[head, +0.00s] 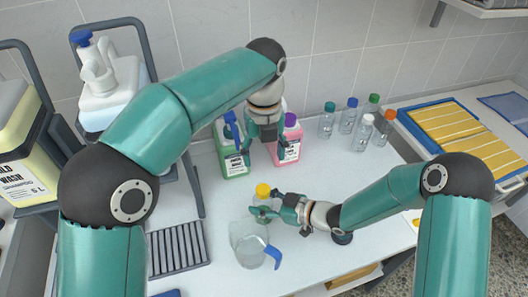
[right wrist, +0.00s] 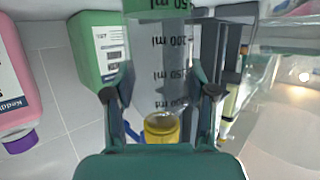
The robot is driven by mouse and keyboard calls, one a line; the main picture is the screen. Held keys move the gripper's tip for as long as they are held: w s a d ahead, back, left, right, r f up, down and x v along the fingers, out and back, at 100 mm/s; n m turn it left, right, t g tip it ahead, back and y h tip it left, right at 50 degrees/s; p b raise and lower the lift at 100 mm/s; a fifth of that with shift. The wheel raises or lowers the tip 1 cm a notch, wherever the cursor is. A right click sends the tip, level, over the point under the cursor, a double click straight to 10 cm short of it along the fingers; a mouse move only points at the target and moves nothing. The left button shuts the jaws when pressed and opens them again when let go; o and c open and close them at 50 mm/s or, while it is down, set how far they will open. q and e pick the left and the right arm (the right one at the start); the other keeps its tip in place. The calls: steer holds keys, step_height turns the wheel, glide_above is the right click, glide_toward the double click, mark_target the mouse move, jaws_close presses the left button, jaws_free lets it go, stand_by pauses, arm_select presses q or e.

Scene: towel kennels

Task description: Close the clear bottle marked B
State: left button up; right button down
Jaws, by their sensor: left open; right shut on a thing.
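A clear bottle with ml marks, a yellow cap (head: 263,190) and what looks like green liquid low inside stands upright near the table's middle. In the right wrist view, upside down, its clear body (right wrist: 160,60) and cap lie between my fingers. The cap sits at the bottle's mouth; I cannot tell how tight. No letter B is readable. My right gripper (head: 276,205) is shut on this bottle from the right. My left gripper (head: 264,150) is open and empty, above and behind the bottle, in front of the pink bottle.
A clear jug (head: 246,238) with a blue handle stands in front. A green bottle (head: 231,158) and pink bottle (head: 291,145) stand behind. Several clear capped bottles (head: 347,118) stand back right, beside a blue tray with yellow cloths (head: 448,122). A dark rack (head: 177,248) lies left.

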steer(key=shift+c, duration=1.4)
jaws_free()
steer(key=shift+d, duration=0.1)
steer(key=v, duration=1.1)
steer(key=shift+s+d, duration=0.2)
steer(key=shift+d, duration=0.15)
